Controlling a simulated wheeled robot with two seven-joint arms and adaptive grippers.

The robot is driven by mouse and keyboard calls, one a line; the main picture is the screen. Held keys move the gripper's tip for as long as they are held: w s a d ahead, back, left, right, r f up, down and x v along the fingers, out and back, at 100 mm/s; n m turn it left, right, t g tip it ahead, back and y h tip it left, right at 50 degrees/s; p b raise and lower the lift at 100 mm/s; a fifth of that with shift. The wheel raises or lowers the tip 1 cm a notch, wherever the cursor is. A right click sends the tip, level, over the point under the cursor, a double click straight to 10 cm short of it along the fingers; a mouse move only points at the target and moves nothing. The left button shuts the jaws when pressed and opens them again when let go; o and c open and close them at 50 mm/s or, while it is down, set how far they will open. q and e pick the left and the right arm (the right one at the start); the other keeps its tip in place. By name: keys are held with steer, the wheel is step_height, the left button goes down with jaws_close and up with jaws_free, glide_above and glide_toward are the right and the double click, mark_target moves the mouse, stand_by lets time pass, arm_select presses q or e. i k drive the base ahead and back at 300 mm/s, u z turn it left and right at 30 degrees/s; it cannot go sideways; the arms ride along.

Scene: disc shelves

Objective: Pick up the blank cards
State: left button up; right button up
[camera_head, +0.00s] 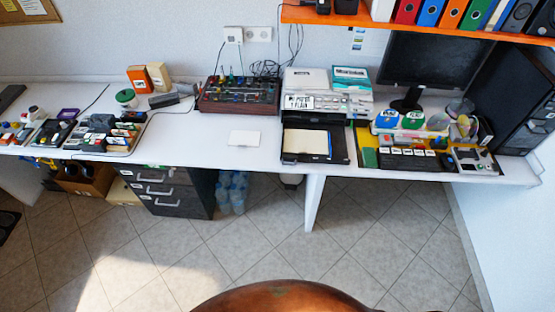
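A small white card or stack of cards (244,138) lies flat on the white desk, left of the printer. It looks blank, but it is too small to tell whether it is one card or several. A cream sheet or stack (306,143) lies in the black tray (338,148) at the front of the printer; I cannot tell whether these are cards. Neither of my grippers shows in the head view.
The white desk (200,148) is clear around the white card. A dark red device with knobs (238,94) stands behind it. The printer (304,82) stands to the right. Drawers (165,190) and bottles (232,190) are below. An orange shelf (420,27) overhangs the back right.

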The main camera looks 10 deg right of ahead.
mark_target(296, 141)
steer(key=u, duration=0.25)
steer(key=k, duration=0.5)
steer(key=z, duration=0.8)
steer(key=i, duration=1.3)
steer(key=u, duration=0.15)
